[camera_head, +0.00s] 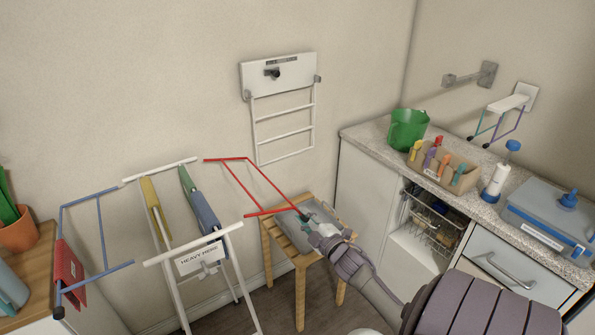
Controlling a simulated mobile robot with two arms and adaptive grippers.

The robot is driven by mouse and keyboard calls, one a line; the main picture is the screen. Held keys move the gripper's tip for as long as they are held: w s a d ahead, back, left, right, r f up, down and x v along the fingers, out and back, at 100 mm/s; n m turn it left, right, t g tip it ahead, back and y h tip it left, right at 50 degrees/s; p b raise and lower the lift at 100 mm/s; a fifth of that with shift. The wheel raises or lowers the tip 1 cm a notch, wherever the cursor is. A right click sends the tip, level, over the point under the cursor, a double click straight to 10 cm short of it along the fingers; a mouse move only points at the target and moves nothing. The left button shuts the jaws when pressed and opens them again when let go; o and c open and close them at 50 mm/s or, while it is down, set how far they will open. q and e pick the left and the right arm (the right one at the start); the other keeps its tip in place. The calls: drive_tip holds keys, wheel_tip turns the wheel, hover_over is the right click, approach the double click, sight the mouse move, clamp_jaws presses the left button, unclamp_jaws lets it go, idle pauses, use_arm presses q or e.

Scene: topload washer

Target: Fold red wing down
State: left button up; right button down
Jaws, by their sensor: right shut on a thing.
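The red wing (278,189) is a thin red rod frame on the right side of the white drying rack (187,257). It sticks out to the right from near the rack's top, not hanging against the legs. My right gripper (307,221) is shut on the red wing at its near right outer corner, above a wooden stool; its fingers partly hide that corner. The blue wing (101,228) sticks out on the rack's left, with a red cloth (69,267) over it. My left gripper is not in view.
The wooden stool (272,228) with a grey tray stands beneath the red wing and my right gripper. Yellow and blue cloths (200,208) hang on the rack. A white wall rack (283,120) is behind. The counter (388,145) is at right.

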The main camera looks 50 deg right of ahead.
drive_tip(key=r+n+p, duration=0.1)
drive_tip(key=r+n, duration=0.1)
drive_tip(key=r, duration=0.1)
drive_tip(key=r+n+p, duration=0.1)
drive_tip(key=r, duration=0.1)
drive_tip(key=shift+d+r+p, duration=0.2)
drive_tip(key=shift+d+p, duration=0.1)
drive_tip(key=shift+d, duration=0.05)
drive_tip(key=shift+a+r+n+p, duration=0.1)
drive_tip(key=shift+r+n+p, duration=0.6)
drive_tip(key=shift+r+n, duration=0.45)
drive_tip(key=shift+r, duration=0.15)
drive_tip(key=c, duration=1)
unclamp_jaws()
drive_tip(key=shift+s+a, duration=0.15)
drive_tip(key=shift+s, duration=0.35)
drive_tip(key=v, duration=1.1)
